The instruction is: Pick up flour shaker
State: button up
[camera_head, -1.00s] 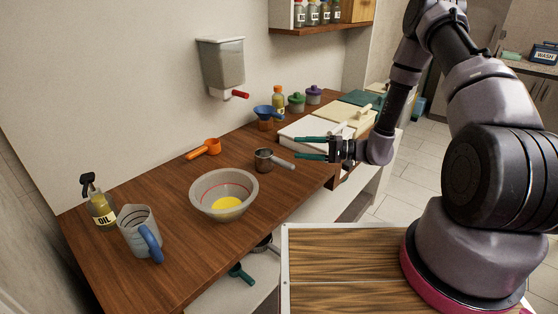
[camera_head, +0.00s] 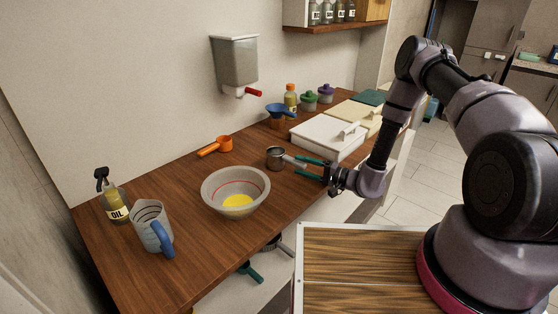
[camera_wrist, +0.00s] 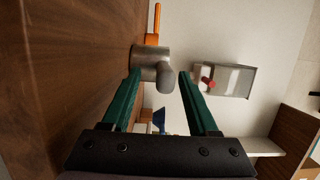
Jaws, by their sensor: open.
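A small metal cup with a grey side handle (camera_head: 277,158), the thing most like a flour shaker here, stands on the wooden counter behind the mixing bowl. Its handle points right, towards my gripper (camera_head: 299,164). My gripper has two teal fingers, spread and empty, at the handle's end. In the wrist view the metal cup (camera_wrist: 143,63) is just beyond the fingertips of my gripper (camera_wrist: 160,74). The rounded handle end shows between the fingertips' lines. I cannot tell whether a finger touches it.
A bowl (camera_head: 236,205) with yellow contents stands in front of the cup. An orange measuring cup (camera_head: 223,144) lies behind it. A white lidded box (camera_head: 328,139), a blue funnel (camera_head: 280,111), a measuring jug (camera_head: 150,228) and an oil bottle (camera_head: 115,203) also stand on the counter.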

aim_at(281, 158)
jog(key=x, duration=0.4)
jog(key=shift+w+a+r, duration=0.25)
jog(key=shift+w, duration=0.05)
jog(key=shift+c, duration=0.3)
grip_shut()
dwell(0.9)
